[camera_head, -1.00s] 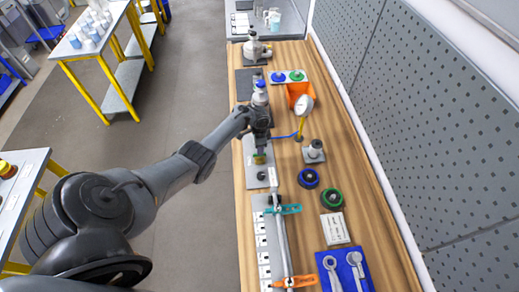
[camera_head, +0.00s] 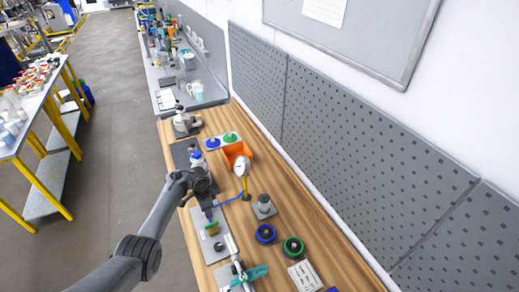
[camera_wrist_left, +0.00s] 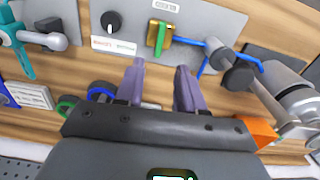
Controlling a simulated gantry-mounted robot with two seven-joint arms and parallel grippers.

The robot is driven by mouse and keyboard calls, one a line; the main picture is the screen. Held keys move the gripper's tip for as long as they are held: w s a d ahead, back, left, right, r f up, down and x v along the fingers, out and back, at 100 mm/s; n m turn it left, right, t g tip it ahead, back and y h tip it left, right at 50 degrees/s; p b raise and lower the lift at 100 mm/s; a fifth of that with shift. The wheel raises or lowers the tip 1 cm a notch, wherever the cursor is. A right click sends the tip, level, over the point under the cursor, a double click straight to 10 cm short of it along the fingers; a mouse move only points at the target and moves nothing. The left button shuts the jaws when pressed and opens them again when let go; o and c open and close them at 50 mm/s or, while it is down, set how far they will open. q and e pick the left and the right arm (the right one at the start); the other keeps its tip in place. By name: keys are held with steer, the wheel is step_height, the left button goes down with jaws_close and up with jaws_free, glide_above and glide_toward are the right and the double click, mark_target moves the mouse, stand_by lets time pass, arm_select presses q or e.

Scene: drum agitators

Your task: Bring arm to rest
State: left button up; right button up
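My left arm comes in from the lower left of the head view. Its gripper (camera_head: 208,210) points down over the wooden bench (camera_head: 285,225), above a grey plate (camera_head: 207,249). In the left wrist view the two purple-grey fingers (camera_wrist_left: 158,88) stand apart with nothing between them. A brass block with a green strip (camera_wrist_left: 158,37) sits on the plate just beyond the fingertips, apart from them. A black knob (camera_wrist_left: 112,22) is beside it on the plate. My right gripper is in neither view.
A blue ring (camera_head: 266,233) and green ring (camera_head: 293,247) lie to the right. A perforated wall panel (camera_head: 370,170) borders the bench.

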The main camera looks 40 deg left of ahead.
arm_select(q)
steer(key=s+d+f+g, duration=0.1)
steer(key=s+d+f, duration=0.1)
steer(key=s+f, duration=0.2)
steer(key=s+d+f+m+g, duration=0.1)
steer(key=s+f, duration=0.3)
steer(key=s, duration=0.2)
steer(key=s+d+f+g, duration=0.1)
steer(key=s+d+f, duration=0.1)
steer(key=s+f, duration=0.2)
steer(key=shift+s+d+f, duration=0.2)
steer(key=shift+s, duration=0.25)
steer(key=shift+s+d+f, duration=0.15)
steer(key=shift+s, duration=0.3)
steer(key=s+d+m+t+y, duration=0.1)
steer(key=s+d, duration=0.3)
steer(key=d, duration=0.3)
steer(key=s+d+y, duration=0.1)
steer(key=s+d, duration=0.4)
steer(key=d, duration=0.3)
steer(key=w+d+r+n+t+h, duration=0.1)
steer(key=d+r+n+t+h, duration=0.15)
steer(key=d+r, duration=1.1)
step_height(320, 180, up, 11)
steer(key=w+n+t, duration=0.2)
steer(key=t, duration=0.1)
steer(key=shift+w+d+f, duration=0.15)
steer(key=shift+w+d, duration=0.15)
steer(key=shift+w, duration=0.1)
